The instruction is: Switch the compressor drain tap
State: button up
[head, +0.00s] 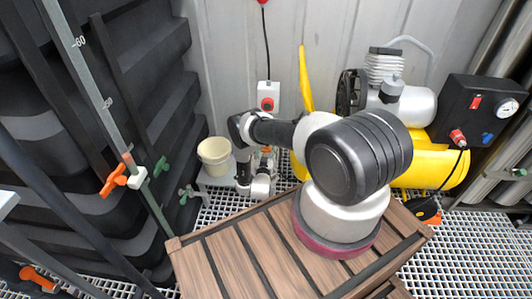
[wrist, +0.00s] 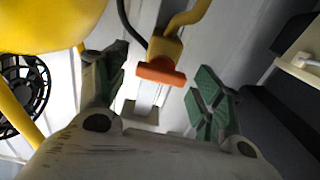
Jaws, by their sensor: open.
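The drain tap shows in the wrist view as a brass body (wrist: 166,48) with an orange-red handle (wrist: 160,73) lying across its lower end. A yellow pipe runs up from it. My gripper (wrist: 158,88) is open, with green-padded fingers to the left and right of the handle. I see gaps on both sides; the depth between pads and handle is hard to judge. In the head view the yellow compressor (head: 437,167) stands at the right, partly behind my arm. A small orange spot (head: 266,150) shows near my wrist, too small to identify surely.
A cream bucket (head: 214,152) stands left of my wrist. Other taps with orange (head: 113,180) and green (head: 160,167) handles are at the left by the black vessels (head: 140,60). A wooden slatted surface (head: 215,265) lies below my arm. The compressor's fan (wrist: 22,92) is at the wrist view's left.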

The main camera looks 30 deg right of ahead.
jog(key=c, duration=1)
jog(key=shift+n, duration=0.3)
jog(key=shift+w+a+f+n, duration=0.1)
jog(key=shift+f+n, duration=0.05)
jog(key=shift+n, duration=3.6)
jog(key=shift+a+f+n, duration=0.1)
jog(key=shift+n, duration=3.95)
